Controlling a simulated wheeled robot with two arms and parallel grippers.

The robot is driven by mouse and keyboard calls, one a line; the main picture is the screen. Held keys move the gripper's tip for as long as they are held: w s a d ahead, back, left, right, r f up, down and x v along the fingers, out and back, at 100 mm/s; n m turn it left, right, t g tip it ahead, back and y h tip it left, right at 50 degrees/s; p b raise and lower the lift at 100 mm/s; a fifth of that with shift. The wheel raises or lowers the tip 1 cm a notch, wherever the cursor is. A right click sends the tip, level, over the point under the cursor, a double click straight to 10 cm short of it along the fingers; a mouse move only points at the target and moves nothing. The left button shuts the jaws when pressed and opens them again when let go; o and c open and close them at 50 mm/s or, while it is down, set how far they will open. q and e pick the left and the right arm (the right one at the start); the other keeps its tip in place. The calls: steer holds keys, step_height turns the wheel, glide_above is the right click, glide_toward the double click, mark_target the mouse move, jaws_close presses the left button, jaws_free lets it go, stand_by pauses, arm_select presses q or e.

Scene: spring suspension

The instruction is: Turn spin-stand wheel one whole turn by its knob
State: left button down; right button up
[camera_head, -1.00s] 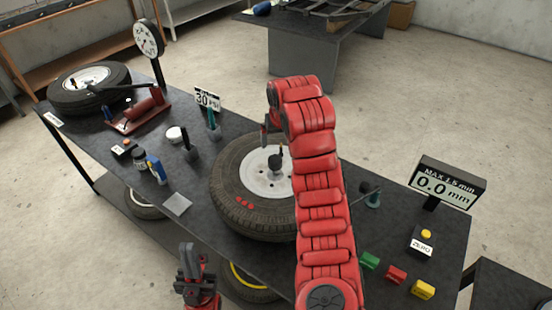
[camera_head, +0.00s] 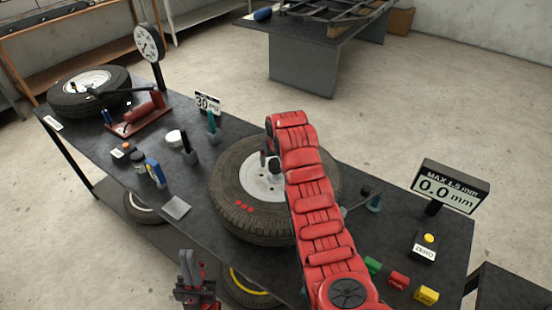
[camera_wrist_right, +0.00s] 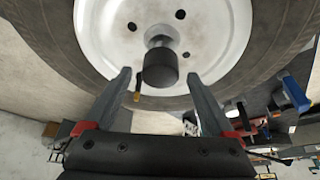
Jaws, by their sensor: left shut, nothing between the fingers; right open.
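The spin-stand wheel (camera_head: 229,195) lies flat on the dark table, a tyre with a white rim and red marks on its near side. A dark knob (camera_head: 275,166) stands up from the rim, partly beside my right arm. In the right wrist view the black knob (camera_wrist_right: 160,66) sits on a grey stem, just beyond and between the fingertips. My right gripper (camera_wrist_right: 160,80) is open and empty; I cannot tell whether a finger touches the knob. In the head view it is largely hidden by its arm. My left gripper (camera_head: 187,266) is shut and empty, at the table's near edge, away from the wheel.
A dial gauge (camera_head: 149,43), another wheel (camera_head: 117,77) and a red tool (camera_head: 143,112) are at the left. A 0.0 mm display (camera_head: 449,187), a ZERO button box (camera_head: 424,248) and coloured blocks (camera_head: 398,281) are at the right. A grey plate (camera_head: 177,208) lies left of the wheel.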

steer(key=shift+w+f, duration=0.15)
steer(key=shift+f, duration=0.05)
jaws_close()
stand_by(0.4)
